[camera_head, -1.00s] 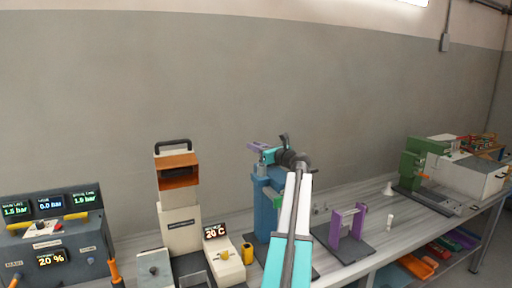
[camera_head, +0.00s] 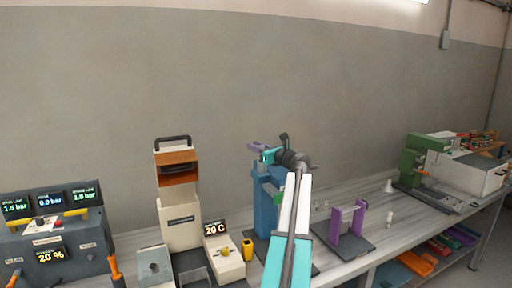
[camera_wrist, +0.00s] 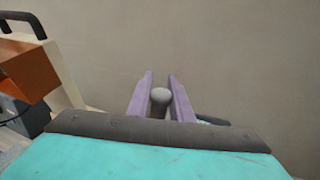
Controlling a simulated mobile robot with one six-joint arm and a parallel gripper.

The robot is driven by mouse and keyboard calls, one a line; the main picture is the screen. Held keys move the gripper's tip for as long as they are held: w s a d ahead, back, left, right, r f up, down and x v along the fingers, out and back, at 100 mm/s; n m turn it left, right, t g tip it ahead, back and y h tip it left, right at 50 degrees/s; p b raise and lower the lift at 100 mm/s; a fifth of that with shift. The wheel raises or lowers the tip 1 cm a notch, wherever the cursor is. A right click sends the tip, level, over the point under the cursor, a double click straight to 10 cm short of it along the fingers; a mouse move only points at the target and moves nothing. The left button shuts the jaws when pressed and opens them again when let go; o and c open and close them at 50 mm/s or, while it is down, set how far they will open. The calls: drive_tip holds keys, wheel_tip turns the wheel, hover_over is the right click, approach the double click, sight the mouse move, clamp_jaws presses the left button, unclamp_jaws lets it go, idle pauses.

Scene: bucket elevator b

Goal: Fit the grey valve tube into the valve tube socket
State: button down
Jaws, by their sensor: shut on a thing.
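My gripper (camera_head: 256,147) has purple fingers and a teal body. It is over the top of a blue stand (camera_head: 265,210) in the head view. In the wrist view my gripper (camera_wrist: 160,93) is shut on a grey piece with a rounded end, which looks like the grey valve tube (camera_wrist: 160,96). The tube shows between the two fingers, its lower part hidden. In the head view the tube is too small to make out. I cannot pick out the valve tube socket for sure, nor tell whether the tube touches the stand.
A white and orange tower machine (camera_head: 178,185) with a dark handle stands left of the blue stand. A purple bracket (camera_head: 349,222) on a dark base stands to the right. A console (camera_head: 54,235) is far left, a green and white machine (camera_head: 440,165) far right.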

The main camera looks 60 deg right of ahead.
drive_tip(key=shift+f, duration=0.15)
drive_tip(key=c, duration=1.5)
unclamp_jaws()
drive_tip(key=shift+s+f, duration=0.1)
drive_tip(key=shift+s, duration=0.05)
drive_tip(key=b+v, duration=0.4)
drive_tip(key=v, duration=0.8)
drive_tip(key=shift+s+a, duration=0.1)
drive_tip(key=shift+a, duration=0.05)
drive_tip(key=shift+s+a, duration=0.25)
drive_tip(key=shift+s, duration=0.4)
